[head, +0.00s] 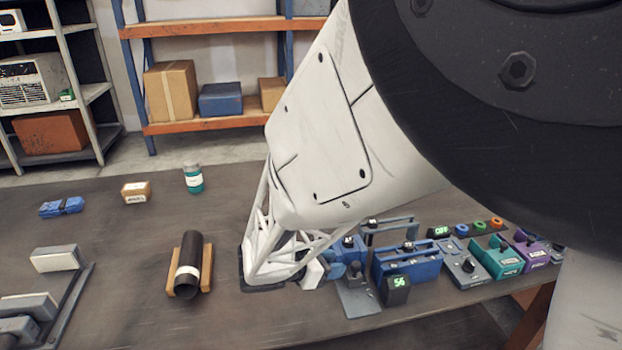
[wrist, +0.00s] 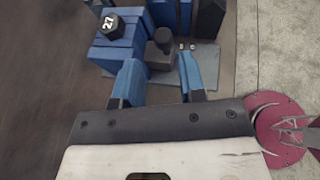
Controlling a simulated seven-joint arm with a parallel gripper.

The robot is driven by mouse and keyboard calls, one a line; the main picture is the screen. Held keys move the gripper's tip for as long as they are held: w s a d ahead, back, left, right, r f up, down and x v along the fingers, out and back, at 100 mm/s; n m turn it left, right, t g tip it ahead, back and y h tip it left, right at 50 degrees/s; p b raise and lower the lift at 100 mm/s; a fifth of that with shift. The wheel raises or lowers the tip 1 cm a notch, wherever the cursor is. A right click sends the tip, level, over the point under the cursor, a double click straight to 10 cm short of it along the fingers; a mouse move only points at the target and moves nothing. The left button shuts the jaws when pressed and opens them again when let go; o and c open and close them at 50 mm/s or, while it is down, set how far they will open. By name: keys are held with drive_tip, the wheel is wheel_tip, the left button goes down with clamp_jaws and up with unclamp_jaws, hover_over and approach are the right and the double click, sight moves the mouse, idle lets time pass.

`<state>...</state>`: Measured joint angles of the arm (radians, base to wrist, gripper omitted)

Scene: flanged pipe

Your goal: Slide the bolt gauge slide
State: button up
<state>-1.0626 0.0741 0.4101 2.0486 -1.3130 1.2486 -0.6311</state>
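In the wrist view, my gripper (wrist: 160,68) has two blue fingers standing apart. A dark grey upright knob (wrist: 160,50) on a grey base plate (wrist: 207,55) is just ahead between the fingertips; I cannot tell whether they touch it. Left of it is a blue block (wrist: 112,52) topped by a black hex piece marked 27. I cannot tell for certain which part is the bolt gauge slide. In the head view, the white end of my arm is beside the blue and grey devices, and the fingertips are hard to tell from them. The grey plate (head: 357,302) shows there.
A block with a green display (head: 396,290) and a blue device (head: 408,264) stand right of the plate. Green (head: 497,260) and purple (head: 530,248) devices are farther right. A black pipe (head: 188,268) lies in a wooden cradle at left. The table's front edge is close.

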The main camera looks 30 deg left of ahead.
sight(352, 265)
drive_tip(key=shift+s+a+f, duration=0.15)
drive_tip(key=shift+s+f, duration=0.15)
drive_tip(key=shift+s, duration=0.25)
drive_tip(key=shift+w+f, duration=0.1)
drive_tip(key=shift+w, duration=0.05)
drive_tip(key=shift+x, duration=3.8)
clamp_jaws()
